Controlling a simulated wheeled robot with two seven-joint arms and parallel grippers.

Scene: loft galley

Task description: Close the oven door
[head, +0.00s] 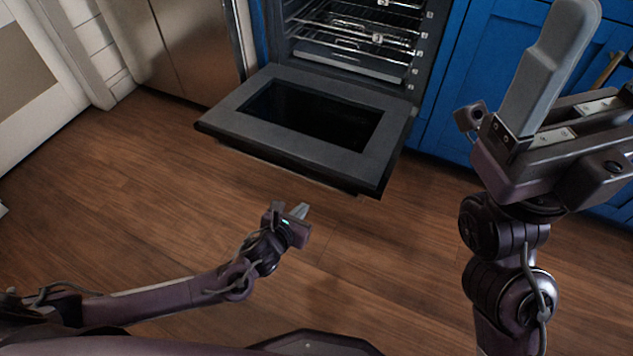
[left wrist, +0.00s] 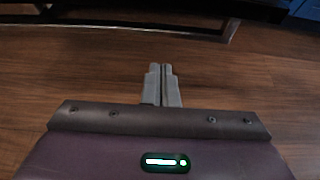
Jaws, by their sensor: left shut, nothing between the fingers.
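The oven door (head: 230,108) is hinged at the bottom and lies wide open, close to level, in front of the oven (head: 420,55). Its dark window faces up. The door's near edge also shows at the top of the left wrist view (left wrist: 130,22). My left gripper (head: 301,211) is low over the floor, short of the door's near edge and apart from it. Its fingers are shut together and empty in the left wrist view (left wrist: 161,85). My right gripper (head: 550,80) is large and close at the right; one grey finger stands out clearly, and its opening is unclear.
Wire racks (head: 365,30) are inside the oven. Blue cabinets (head: 455,90) flank it, and a steel appliance (head: 185,45) stands to the left. The wooden floor (head: 150,190) is clear in front of the door.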

